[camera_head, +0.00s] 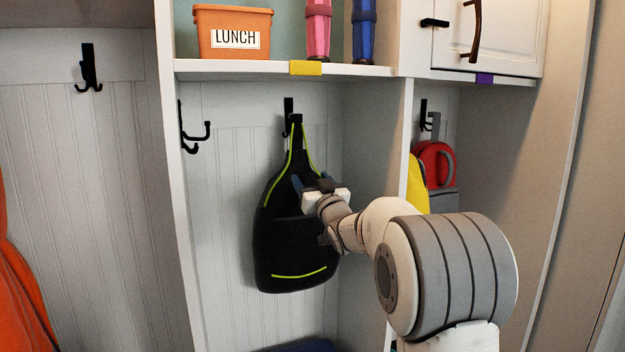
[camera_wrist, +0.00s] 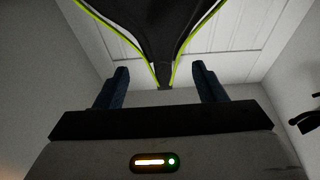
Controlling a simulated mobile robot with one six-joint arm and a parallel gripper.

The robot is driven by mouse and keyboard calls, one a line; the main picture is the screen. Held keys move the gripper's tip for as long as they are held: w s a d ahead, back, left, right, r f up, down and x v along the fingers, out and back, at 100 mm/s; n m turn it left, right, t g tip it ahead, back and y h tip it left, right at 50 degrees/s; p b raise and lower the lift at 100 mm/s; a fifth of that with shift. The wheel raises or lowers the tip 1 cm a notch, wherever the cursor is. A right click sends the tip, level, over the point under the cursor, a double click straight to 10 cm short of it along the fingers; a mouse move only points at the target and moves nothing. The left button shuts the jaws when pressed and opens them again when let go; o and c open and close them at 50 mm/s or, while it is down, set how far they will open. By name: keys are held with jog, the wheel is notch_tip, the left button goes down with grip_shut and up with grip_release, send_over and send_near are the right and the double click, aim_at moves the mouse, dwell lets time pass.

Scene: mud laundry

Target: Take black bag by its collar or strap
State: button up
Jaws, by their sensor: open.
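The black bag (camera_head: 290,240) has lime-green trim and hangs by its narrow top from a black hook (camera_head: 289,115) in the middle cubby. My gripper (camera_head: 312,184) is in front of the bag's upper part, below the hook. In the wrist view the bag's tapering strap part (camera_wrist: 150,30) shows beyond my gripper (camera_wrist: 162,88), with its narrow end between the two dark blue fingers in the picture. The fingers are apart and not closed on it. I cannot tell whether they touch the bag.
A double hook (camera_head: 193,130) is at left.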

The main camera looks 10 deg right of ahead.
aim_at(297, 149)
jog(key=p+x, duration=0.7)
jog(key=x, duration=0.3)
jog(key=shift+w+r+p, duration=0.1)
jog(key=shift+r+p, duration=0.05)
jog(key=shift+p, duration=0.25)
jog(key=shift+x, duration=0.8)
jog(key=c, duration=1)
jog(key=shift+o, duration=0.2)
jog(key=shift+r+p, duration=0.1)
jog(key=shift+p, duration=0.2)
jog(key=shift+r+p, duration=0.5)
jog(key=shift+r, duration=0.85)
jog(key=shift+s, duration=0.2)
